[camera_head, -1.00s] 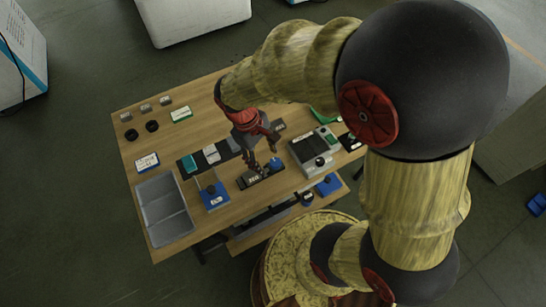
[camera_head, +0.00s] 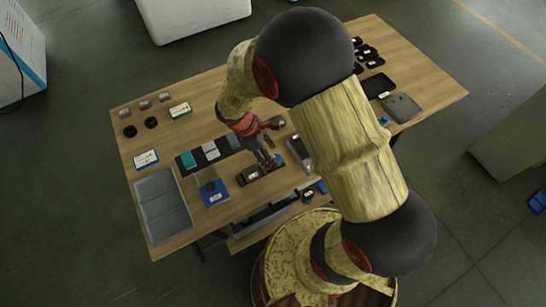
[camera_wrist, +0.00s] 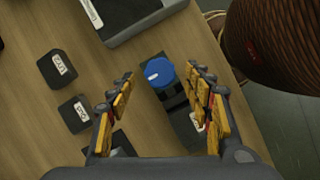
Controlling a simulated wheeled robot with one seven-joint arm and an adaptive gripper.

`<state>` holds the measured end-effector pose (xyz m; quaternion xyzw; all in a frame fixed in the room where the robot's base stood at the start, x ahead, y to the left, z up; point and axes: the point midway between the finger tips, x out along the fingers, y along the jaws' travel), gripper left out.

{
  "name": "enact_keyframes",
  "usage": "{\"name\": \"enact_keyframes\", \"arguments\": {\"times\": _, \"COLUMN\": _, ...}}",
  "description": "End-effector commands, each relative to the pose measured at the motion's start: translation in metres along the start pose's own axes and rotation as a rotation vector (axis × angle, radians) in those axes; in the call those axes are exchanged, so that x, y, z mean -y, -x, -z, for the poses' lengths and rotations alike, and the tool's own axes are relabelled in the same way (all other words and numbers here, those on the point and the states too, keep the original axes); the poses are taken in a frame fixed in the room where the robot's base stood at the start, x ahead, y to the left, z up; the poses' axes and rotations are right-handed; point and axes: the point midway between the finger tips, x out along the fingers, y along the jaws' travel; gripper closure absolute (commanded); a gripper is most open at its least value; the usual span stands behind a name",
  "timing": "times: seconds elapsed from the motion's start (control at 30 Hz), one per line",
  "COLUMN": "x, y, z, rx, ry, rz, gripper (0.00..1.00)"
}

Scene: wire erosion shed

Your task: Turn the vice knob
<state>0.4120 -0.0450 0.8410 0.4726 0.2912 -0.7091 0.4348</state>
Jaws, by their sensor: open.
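The vice knob (camera_wrist: 158,71) is round and blue with a white mark, on one end of a dark vice body (camera_wrist: 182,123). In the wrist view it lies between my open gripper's fingertips (camera_wrist: 160,77), with a visible gap on each side; contact is not seen. The height between fingers and knob is hard to judge.
A grey device (camera_wrist: 130,20) stands close to the knob. Two small black labelled blocks (camera_wrist: 58,69) lie left of my fingers. A blue-based fixture (camera_head: 214,195) and a grey tray (camera_head: 163,204) stand further left on the table. Bare wood (camera_head: 180,135) lies behind.

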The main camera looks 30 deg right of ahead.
Motion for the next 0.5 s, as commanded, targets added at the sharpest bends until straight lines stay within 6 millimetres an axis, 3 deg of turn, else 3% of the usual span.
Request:
{"name": "enact_keyframes", "arguments": {"times": 0.2, "x": 0.0, "y": -0.018, "z": 0.0, "rx": 0.0, "ry": -0.002, "rz": -0.001, "gripper": 0.49}}
{"name": "enact_keyframes", "arguments": {"times": 0.5, "x": 0.0, "y": -0.019, "z": 0.0, "rx": -0.001, "ry": -0.002, "rz": -0.001, "gripper": 0.49}}
